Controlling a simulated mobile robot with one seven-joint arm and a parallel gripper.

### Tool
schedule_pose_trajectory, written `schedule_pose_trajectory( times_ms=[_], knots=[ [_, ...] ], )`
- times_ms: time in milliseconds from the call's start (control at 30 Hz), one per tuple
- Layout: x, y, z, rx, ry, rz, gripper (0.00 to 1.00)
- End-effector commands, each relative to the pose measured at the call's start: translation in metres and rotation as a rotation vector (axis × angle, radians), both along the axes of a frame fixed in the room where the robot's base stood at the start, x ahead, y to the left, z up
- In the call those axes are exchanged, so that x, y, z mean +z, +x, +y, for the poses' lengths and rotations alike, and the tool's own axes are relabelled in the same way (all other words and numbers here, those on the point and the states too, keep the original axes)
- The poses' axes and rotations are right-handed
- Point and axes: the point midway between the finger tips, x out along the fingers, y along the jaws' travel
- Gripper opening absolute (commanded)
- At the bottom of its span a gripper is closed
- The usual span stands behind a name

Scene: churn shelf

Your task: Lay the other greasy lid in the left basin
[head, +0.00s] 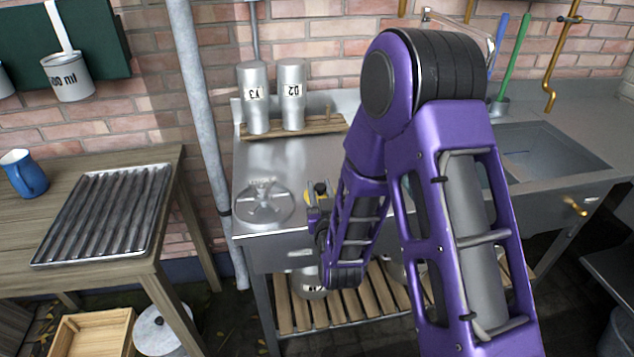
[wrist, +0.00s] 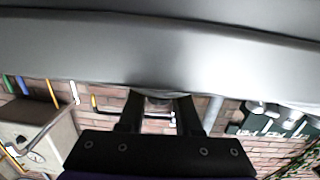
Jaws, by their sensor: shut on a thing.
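A round grey metal lid (head: 263,205) with a raised spoked grip shows in the head view, at the front of the metal drainboard left of my arm. My gripper (head: 314,197) is just right of it, at the lid's side. In the wrist view my gripper (wrist: 159,103) is shut on a small grey part, which I take to be the lid's; the grip is partly hidden. A broad grey metal surface fills the top of that view. The left basin (head: 478,174) is mostly hidden behind my arm. Grease cannot be made out.
Two metal canisters (head: 254,97) stand on a slatted board at the back of the drainboard. The right basin (head: 548,152) looks empty. A grey pipe (head: 203,110) rises by the sink's left end. A ribbed tray (head: 104,214) and a blue jug (head: 24,173) stand on the wooden table.

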Motion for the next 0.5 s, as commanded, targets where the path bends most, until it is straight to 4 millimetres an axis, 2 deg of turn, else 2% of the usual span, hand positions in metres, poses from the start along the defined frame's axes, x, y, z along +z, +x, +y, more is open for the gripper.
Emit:
schedule_pose_trajectory(
  times_ms=[133, 333, 500],
  knots=[
    [0.0, 0.012, 0.002, -0.001, 0.0, -0.002, 0.0],
    [0.0, 0.042, 0.01, -0.001, -0.001, -0.002, 0.0],
    [-0.007, 0.043, 0.01, -0.001, 0.0, 0.0, 0.0]
  ],
)
